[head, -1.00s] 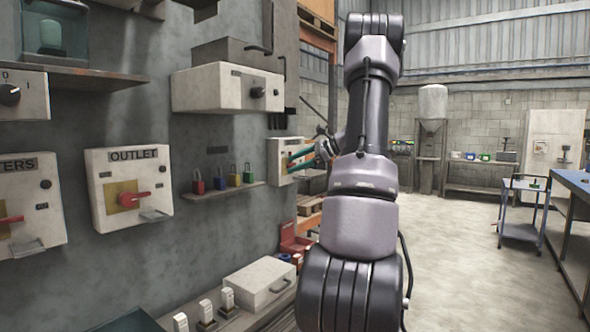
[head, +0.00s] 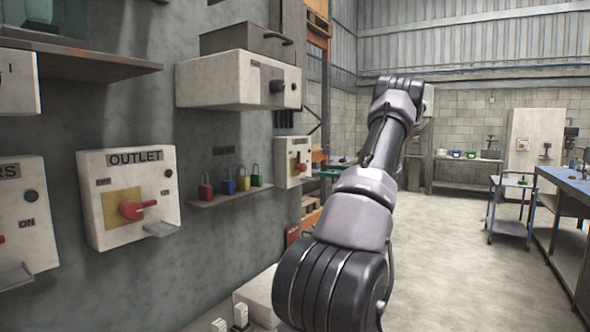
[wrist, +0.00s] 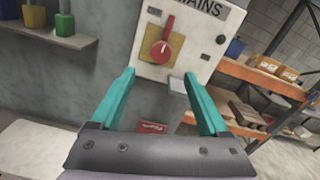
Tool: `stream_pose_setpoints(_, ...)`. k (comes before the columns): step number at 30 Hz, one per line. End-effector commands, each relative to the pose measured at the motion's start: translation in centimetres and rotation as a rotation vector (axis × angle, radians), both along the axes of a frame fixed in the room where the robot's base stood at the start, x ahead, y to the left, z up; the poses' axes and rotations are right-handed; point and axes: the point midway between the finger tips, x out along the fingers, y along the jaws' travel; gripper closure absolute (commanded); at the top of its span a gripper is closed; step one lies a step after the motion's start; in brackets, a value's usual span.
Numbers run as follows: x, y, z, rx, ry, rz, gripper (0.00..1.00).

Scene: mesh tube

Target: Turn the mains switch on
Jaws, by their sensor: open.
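The mains switch box (wrist: 198,62) is a pale wall box with a "MAINS" label, filling the upper middle of the wrist view. Its red rotary handle (wrist: 163,50) sits on a yellow plate and is tilted, its narrow end pointing up and slightly right. My gripper (wrist: 158,82) is open and empty, its two teal fingers apart, below and on either side of the handle in the picture, not touching it. In the head view the mains box (head: 290,160) is at the wall's far end, and a teal finger shows just right of it. My arm hides the rest of the gripper.
An OUTLET box (head: 127,185) with a red handle is nearer on the same wall. A shelf (head: 232,196) with several coloured padlocks lies between the boxes. Orange racking (wrist: 270,98) stands right of the mains box. The floor right of my arm is open.

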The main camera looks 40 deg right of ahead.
Motion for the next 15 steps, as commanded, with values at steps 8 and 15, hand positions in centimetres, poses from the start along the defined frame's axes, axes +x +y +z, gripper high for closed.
stream_pose_setpoints(8, 2.1, 0.7, -0.1, 0.005, -0.004, -0.003, 0.21)
stream_pose_setpoints(15, 6.4, 2.5, -0.1, 0.006, -0.003, -0.003, 0.21)
